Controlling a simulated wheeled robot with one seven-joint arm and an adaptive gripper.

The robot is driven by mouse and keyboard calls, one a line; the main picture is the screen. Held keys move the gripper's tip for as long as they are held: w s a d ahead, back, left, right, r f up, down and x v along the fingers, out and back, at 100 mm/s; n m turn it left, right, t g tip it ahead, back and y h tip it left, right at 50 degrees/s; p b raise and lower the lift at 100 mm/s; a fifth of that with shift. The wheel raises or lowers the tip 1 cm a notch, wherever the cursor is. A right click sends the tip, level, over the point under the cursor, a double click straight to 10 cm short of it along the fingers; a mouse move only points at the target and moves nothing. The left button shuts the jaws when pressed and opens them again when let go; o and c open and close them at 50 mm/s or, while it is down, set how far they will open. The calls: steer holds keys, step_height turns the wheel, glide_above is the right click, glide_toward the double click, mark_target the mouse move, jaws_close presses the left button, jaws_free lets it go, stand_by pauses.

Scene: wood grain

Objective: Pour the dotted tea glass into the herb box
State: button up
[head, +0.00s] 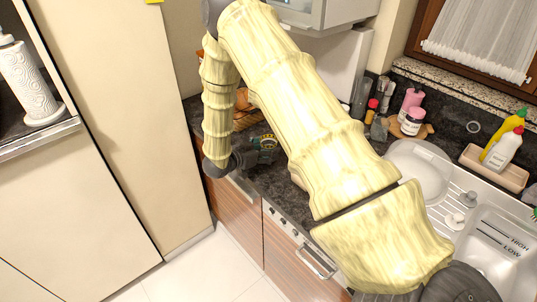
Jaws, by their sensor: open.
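My gripper (250,156) is at the end of my arm, low over the dark counter left of the centre, and points to the right. It is open. A small dark teal thing with yellowish marks (268,141) is right at its fingertips; it may be the dotted tea glass, but it is too small to be sure. I cannot tell whether the fingers touch it or stand around it. I cannot make out the herb box; my arm covers much of the counter.
A brown item (242,99) and a wooden board (254,124) sit behind my gripper. Jars (413,120), bottles (503,149), a plate (420,165) and the sink (495,245) are at right. A tall pale cabinet (130,100) bounds the counter at left.

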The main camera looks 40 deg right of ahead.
jaws_close()
steer(key=shift+r, duration=0.15)
steer(key=shift+r+p, duration=0.5)
steer(key=shift+r, duration=0.25)
steer(key=shift+r, duration=0.25)
stand_by(0.4)
steer(key=shift+r+p, duration=0.9)
steer(key=shift+r, duration=0.45)
